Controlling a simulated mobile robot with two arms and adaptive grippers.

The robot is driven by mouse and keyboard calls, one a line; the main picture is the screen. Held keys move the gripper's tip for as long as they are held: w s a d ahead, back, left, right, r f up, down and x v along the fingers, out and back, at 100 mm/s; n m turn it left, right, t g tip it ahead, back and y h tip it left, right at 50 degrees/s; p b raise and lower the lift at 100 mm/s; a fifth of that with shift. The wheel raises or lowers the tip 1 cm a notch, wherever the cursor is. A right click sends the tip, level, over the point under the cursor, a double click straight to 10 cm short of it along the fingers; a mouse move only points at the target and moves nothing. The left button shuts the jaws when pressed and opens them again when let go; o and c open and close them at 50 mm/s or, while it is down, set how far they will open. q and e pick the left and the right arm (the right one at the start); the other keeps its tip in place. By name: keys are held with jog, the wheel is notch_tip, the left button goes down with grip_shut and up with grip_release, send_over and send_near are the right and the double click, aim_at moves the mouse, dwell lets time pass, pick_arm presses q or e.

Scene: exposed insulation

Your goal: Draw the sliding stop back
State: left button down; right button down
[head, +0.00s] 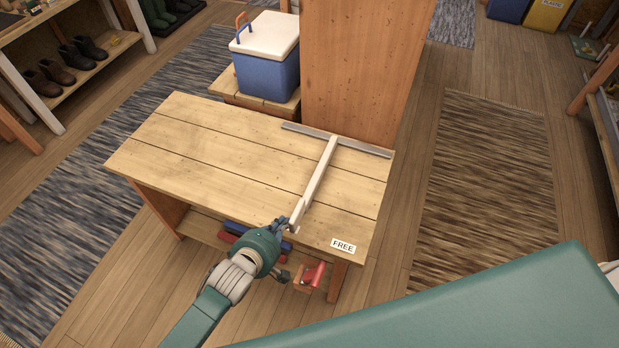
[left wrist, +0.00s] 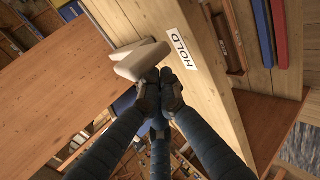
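The sliding stop (head: 318,178) is a long pale bar lying across the wooden bench (head: 190,140). Its far end meets a grey metal rail (head: 362,148) along the bench's back right. My left gripper (head: 290,222) is at the bar's near end, by the bench's front edge. A HOLD label (left wrist: 181,50) is beside the tips. A FREE label (head: 343,246) is at the bench's front right. My right gripper is out of view.
A blue cooler (head: 267,75) with a white lid stands behind the bench, beside a tall wooden panel (head: 360,70). Red and blue items lie on the shelf below. A red-handled tool (head: 313,274) is under the front edge. The bench top left of the bar is clear.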

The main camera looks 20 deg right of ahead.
pick_arm(q)
jog(key=shift+s+d, duration=0.8)
jog(key=shift+d, duration=0.3)
